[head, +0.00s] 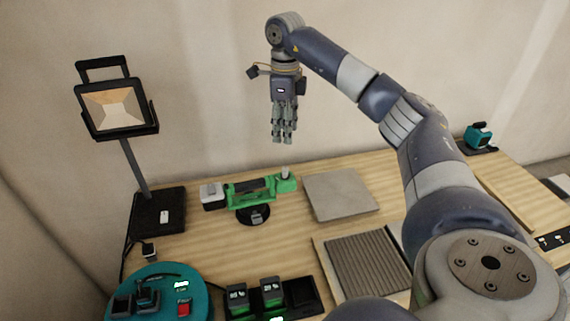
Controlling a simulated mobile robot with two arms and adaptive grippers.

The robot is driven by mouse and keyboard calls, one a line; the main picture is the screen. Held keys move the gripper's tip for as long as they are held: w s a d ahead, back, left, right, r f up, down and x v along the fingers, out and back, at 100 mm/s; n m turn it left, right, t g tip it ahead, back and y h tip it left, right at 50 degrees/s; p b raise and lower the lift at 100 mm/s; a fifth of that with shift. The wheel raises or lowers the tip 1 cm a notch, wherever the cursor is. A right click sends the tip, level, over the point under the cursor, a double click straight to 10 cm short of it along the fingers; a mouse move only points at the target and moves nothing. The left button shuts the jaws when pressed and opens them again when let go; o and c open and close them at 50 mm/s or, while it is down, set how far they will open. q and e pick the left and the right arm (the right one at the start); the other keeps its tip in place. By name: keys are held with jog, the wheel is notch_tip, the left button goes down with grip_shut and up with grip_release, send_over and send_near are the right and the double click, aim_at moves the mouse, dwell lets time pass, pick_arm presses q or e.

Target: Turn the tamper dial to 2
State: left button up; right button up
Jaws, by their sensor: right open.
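The tamper (262,189), a green tool with a white block at its left end and a round black base (253,214), stands on the wooden table. A small grey upright part (284,172) shows at its right end. I cannot make out the dial or its number at this size. My right gripper (284,137) hangs fingers-down in the air above the tamper's right end, apart from it in the picture. It is open and empty. My left gripper is not in view.
A grey tile (340,195) lies right of the tamper, and a ridged panel (368,265) lies nearer. A work lamp (117,108) stands at left. A teal round unit (195,301) and a battery tray (308,297) are in front. A teal tool (479,136) stands far right.

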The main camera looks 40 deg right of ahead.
aim_at(285, 168)
notch_tip(285, 168, down, 12)
jog(key=shift+w+d+r, duration=0.1)
jog(key=shift+r, duration=0.1)
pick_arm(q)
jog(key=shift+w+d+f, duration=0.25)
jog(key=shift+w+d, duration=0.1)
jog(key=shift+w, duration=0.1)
pick_arm(e)
jog(key=shift+f, duration=0.7)
grip_shut()
